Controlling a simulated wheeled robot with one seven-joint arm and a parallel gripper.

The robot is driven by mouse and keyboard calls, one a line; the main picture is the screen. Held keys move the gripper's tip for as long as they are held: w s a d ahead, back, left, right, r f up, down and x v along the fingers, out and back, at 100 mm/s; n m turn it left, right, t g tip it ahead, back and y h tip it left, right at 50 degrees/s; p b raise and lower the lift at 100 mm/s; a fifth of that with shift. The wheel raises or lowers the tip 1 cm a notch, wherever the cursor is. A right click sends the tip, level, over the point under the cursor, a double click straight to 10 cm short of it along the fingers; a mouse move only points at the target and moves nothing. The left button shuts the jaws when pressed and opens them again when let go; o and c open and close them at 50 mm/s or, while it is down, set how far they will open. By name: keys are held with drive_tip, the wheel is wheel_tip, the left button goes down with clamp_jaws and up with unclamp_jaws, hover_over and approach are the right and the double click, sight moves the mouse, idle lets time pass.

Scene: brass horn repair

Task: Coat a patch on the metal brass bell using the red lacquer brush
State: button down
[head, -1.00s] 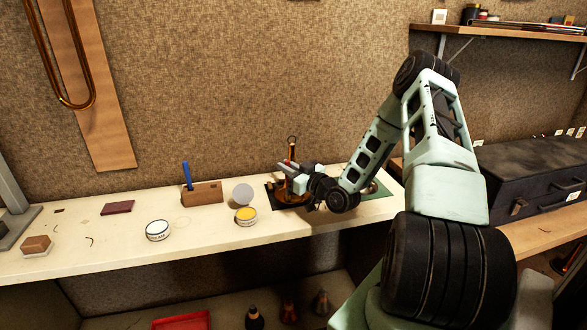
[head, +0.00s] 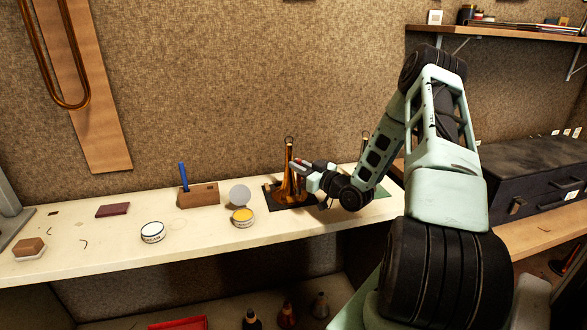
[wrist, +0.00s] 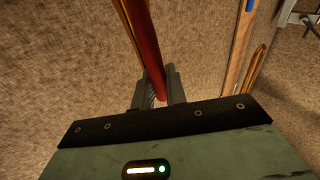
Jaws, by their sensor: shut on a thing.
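The brass bell (head: 287,184) stands upright, wide end down, on a dark mat at the back of the bench. My gripper (head: 306,171) is just right of the bell and shut on the red lacquer brush (head: 297,161). In the wrist view the brush's red handle (wrist: 146,45) rises between the fingers (wrist: 157,92). A brown-orange strip, perhaps part of the bell, runs beside the handle there. The brush tip is not clear, and I cannot tell whether it touches the bell.
A yellow-filled tin (head: 243,217) and a grey disc (head: 240,195) stand left of the bell. Farther left are a wooden block (head: 198,195) holding a blue-handled tool, a white tin (head: 153,232) and a dark red block (head: 113,210). A dark case (head: 520,180) is at right.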

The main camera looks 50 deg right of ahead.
drive_tip(key=shift+s+d, duration=0.4)
drive_tip(key=shift+d, duration=0.25)
drive_tip(key=shift+r, duration=0.1)
drive_tip(key=shift+s+a+r+p, duration=0.4)
drive_tip(key=shift+s+r, duration=0.15)
drive_tip(key=shift+r, duration=0.2)
drive_tip(key=shift+s+a+r+p, duration=0.3)
drive_tip(key=shift+s+r+p, duration=0.2)
drive_tip(key=shift+r, duration=0.3)
drive_tip(key=shift+s+a+r+p, duration=0.35)
drive_tip(key=shift+s+r, duration=0.2)
drive_tip(key=shift+r, duration=0.3)
drive_tip(key=shift+s+a+r+p, duration=0.25)
drive_tip(key=shift+s+r, duration=0.15)
drive_tip(key=shift+r, duration=0.15)
drive_tip(key=shift+s+a+r+p, duration=0.25)
drive_tip(key=shift+s+r, duration=0.15)
drive_tip(key=shift+r, duration=0.1)
